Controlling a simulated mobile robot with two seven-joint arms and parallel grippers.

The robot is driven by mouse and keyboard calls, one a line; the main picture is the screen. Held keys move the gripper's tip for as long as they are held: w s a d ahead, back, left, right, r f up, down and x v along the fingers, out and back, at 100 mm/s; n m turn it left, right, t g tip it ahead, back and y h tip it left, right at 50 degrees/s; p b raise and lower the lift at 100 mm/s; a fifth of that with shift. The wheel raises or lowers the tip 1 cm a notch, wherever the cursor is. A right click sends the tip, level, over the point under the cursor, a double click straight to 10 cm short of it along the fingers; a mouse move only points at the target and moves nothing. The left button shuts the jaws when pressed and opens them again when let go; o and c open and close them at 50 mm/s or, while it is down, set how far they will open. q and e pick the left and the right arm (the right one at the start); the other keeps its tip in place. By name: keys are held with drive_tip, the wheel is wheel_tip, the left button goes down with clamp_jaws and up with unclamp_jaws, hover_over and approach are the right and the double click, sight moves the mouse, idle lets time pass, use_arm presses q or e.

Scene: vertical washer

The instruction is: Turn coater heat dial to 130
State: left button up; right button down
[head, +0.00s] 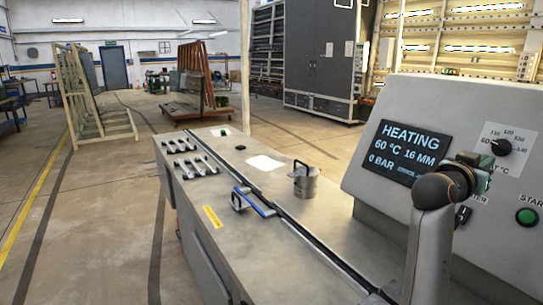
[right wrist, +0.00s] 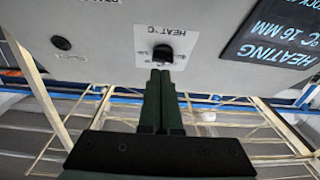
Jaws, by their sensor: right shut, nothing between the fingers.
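The coater heat dial (head: 501,147) is a black knob on a white scale plate at the upper right of the grey control panel. It also shows in the right wrist view (right wrist: 162,53), with its label. Its exact pointer setting is too small to read. The display (head: 404,152) reads HEATING, 60 °C, 16 MM, 0 BAR. My right gripper (head: 484,164) is in front of the panel, near the dial's lower left. In the right wrist view its shut, empty fingers (right wrist: 161,74) end at the dial; I cannot tell whether they touch it. My left gripper is out of view.
A green START button (head: 527,217) sits low on the panel, with a black switch (head: 462,215) to its left. A metal pot (head: 305,182) and a blue-handled tool (head: 254,203) are on the long metal bench (head: 225,230). Open floor lies to the left.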

sight(494, 153)
drive_tip(key=shift+m+g, duration=0.3)
drive_tip(key=shift+w+d+f+b, duration=0.3)
drive_tip(key=shift+w+d, duration=0.15)
drive_tip(key=shift+d, duration=0.65)
drive_tip(key=shift+w+d+f+b, duration=0.15)
drive_tip(key=shift+w+d+f, duration=0.25)
drive_tip(key=shift+d, duration=0.7)
drive_tip(key=shift+w+d+f+b, duration=0.25)
drive_tip(key=shift+w+d, duration=0.25)
drive_tip(key=shift+d, duration=0.6)
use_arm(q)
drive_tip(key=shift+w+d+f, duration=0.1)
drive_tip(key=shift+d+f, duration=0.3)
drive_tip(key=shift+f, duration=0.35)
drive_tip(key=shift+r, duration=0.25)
use_arm(e)
drive_tip(key=shift+w+d+r, duration=0.1)
drive_tip(key=shift+w+r, duration=0.25)
drive_tip(key=shift+r, duration=0.2)
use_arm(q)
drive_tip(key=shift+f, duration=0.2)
use_arm(e)
drive_tip(key=shift+f, duration=0.1)
